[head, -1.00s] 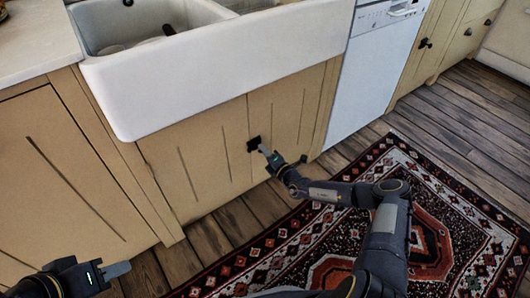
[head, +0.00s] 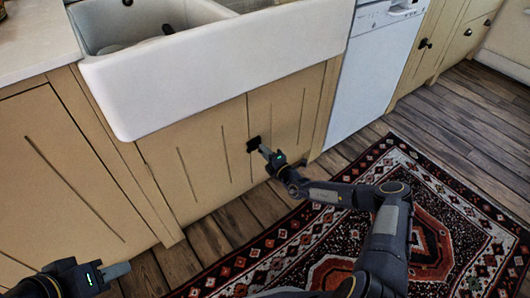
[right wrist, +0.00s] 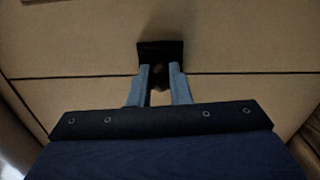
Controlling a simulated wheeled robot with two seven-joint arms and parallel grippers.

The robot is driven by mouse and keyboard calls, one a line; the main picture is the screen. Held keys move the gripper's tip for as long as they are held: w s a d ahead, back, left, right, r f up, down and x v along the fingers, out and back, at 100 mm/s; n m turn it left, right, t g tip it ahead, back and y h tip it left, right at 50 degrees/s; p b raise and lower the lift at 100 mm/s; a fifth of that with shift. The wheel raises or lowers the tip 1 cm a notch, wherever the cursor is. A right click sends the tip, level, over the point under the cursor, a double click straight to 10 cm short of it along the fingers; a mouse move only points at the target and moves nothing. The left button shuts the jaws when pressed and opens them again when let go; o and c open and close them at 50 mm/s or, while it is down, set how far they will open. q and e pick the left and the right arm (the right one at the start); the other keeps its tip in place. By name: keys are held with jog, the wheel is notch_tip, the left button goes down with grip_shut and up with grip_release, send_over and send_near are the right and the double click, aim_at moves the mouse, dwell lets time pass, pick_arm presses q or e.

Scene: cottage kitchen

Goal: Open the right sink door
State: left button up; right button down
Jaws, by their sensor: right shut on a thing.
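The right sink door (head: 288,115) is a tan wooden panel under the white sink. It stands closed, flush with the left sink door (head: 200,158). A small black handle (head: 254,144) sits near the seam between the two doors; it also shows in the right wrist view (right wrist: 160,50). My right gripper (head: 264,150) is at this handle. In the right wrist view its two fingers (right wrist: 159,84) are shut on the handle's dark knob, which they partly hide. My left gripper (head: 122,270) is at the lower left, away from the doors; its finger gap is not clear.
The white sink (head: 220,65) overhangs the doors. A white dishwasher (head: 370,65) stands to the right of the right door. A patterned rug (head: 440,195) lies on the wooden floor (head: 475,115) in front. The floor there is free of loose objects.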

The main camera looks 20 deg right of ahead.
jog(key=s+d+n+y, duration=0.1)
jog(key=s+d, duration=1)
jog(key=shift+g+y, duration=0.3)
jog(key=shift+g, duration=0.1)
jog(key=shift+s, duration=0.1)
jog(key=c, duration=1.5)
grip_release()
jog(key=shift+c, duration=0.2)
jog(key=shift+o, duration=1)
jog(key=shift+a, duration=0.15)
